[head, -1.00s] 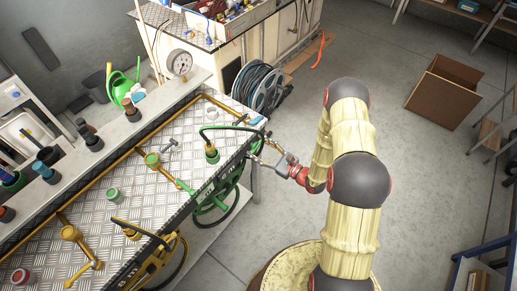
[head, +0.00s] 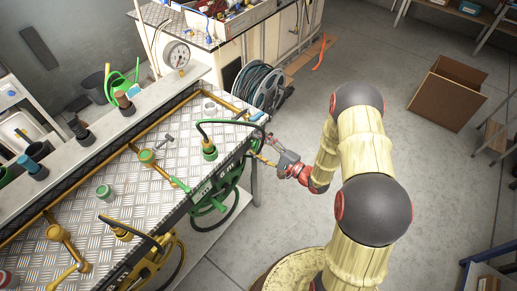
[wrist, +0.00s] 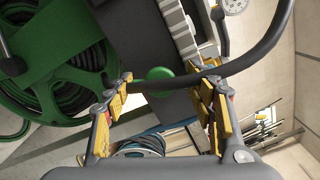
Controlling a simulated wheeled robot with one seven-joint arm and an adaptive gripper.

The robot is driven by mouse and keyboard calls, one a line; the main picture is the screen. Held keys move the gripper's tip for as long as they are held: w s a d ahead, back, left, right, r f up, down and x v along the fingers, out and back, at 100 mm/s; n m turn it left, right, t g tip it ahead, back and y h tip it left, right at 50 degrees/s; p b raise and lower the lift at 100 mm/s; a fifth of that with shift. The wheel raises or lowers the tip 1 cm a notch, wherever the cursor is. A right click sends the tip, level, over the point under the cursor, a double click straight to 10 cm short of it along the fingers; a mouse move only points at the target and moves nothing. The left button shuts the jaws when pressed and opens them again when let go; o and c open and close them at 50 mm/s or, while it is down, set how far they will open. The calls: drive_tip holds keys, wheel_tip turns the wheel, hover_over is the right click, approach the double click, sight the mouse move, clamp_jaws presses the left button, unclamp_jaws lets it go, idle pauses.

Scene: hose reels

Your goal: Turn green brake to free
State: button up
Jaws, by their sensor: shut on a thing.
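The green hose reel (head: 213,205) hangs under the front edge of the metal-plated bench; it fills the upper left of the wrist view (wrist: 32,98). A round green knob (wrist: 160,74), possibly the brake, shows between my fingers, partly behind a black hose (wrist: 245,60). My gripper (head: 264,157) is at the bench edge beside the green reel. In the wrist view its yellow-padded fingers (wrist: 160,100) stand apart, with the hose crossing between them and seeming to touch both. The knob appears clear of the pads. The brake's setting cannot be read.
A yellow reel (head: 160,262) hangs nearer along the same bench edge. Yellow pipes and a green fitting (head: 209,150) with a looping hose stand on the bench. Another hose reel (head: 268,92) sits behind, by the cabinet. The floor at right is open up to a cardboard box (head: 448,92).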

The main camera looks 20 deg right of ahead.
drive_tip(key=n+b, duration=0.3)
drive_tip(key=n, duration=0.1)
drive_tip(key=shift+f+n, duration=0.15)
drive_tip(key=shift+n, duration=0.15)
idle(0.5)
drive_tip(key=o, duration=1.2)
drive_tip(key=shift+c, duration=0.2)
drive_tip(key=shift+s, duration=0.1)
drive_tip(key=v, duration=1.2)
